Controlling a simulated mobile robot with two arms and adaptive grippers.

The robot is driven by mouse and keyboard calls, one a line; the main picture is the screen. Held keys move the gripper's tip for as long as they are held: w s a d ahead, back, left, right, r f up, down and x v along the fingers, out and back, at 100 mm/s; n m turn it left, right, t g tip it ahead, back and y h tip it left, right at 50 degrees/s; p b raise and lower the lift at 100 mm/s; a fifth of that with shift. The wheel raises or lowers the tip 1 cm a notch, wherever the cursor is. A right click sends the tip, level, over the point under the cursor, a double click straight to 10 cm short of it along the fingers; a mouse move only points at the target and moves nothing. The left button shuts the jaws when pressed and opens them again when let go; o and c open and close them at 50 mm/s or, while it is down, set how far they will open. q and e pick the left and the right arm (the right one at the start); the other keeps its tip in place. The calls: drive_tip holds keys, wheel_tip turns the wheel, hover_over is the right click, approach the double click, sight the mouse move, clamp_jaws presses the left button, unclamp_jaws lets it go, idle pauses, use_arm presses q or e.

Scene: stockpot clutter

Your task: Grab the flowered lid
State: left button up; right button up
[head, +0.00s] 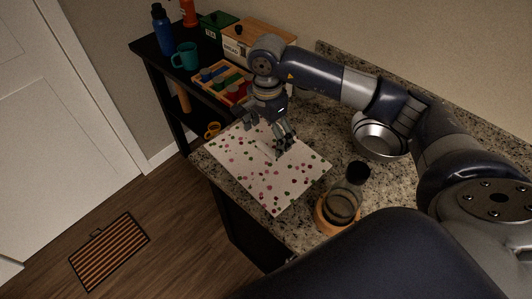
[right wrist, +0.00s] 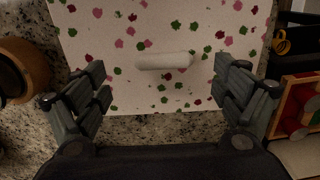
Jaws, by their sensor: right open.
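The flowered lid (head: 283,185) is a flat white rectangle with pink, red and green blotches, lying on the granite counter in the head view. It fills the upper middle of the right wrist view (right wrist: 190,95), with a white bar handle (right wrist: 165,61) across its middle. My right gripper (head: 278,152) is over the lid near its handle. In the right wrist view (right wrist: 163,92) its two fingers are spread wide on either side of the handle, with nothing between them gripped. My left gripper is not in view.
A glass jar with a dark top (head: 346,195) stands on a wooden base just right of the lid. A metal bowl (head: 380,138) sits behind. A dark shelf on the left holds a wooden tray (head: 236,92), a teal mug (head: 186,56) and a blue bottle (head: 162,30).

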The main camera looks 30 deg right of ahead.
sight(266, 147)
drive_tip(key=shift+d+f+p, duration=0.15)
drive_tip(key=shift+f+p, duration=0.15)
drive_tip(key=shift+f, duration=0.05)
drive_tip(key=f+p, duration=0.2)
drive_tip(key=f, duration=0.2)
drive_tip(key=shift+w, duration=0.2)
drive_tip(key=shift+f, duration=0.35)
drive_tip(key=shift+c, duration=1.3)
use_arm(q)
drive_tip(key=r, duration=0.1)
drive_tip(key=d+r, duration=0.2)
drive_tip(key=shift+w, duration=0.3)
use_arm(e)
drive_tip(key=c, duration=1.1)
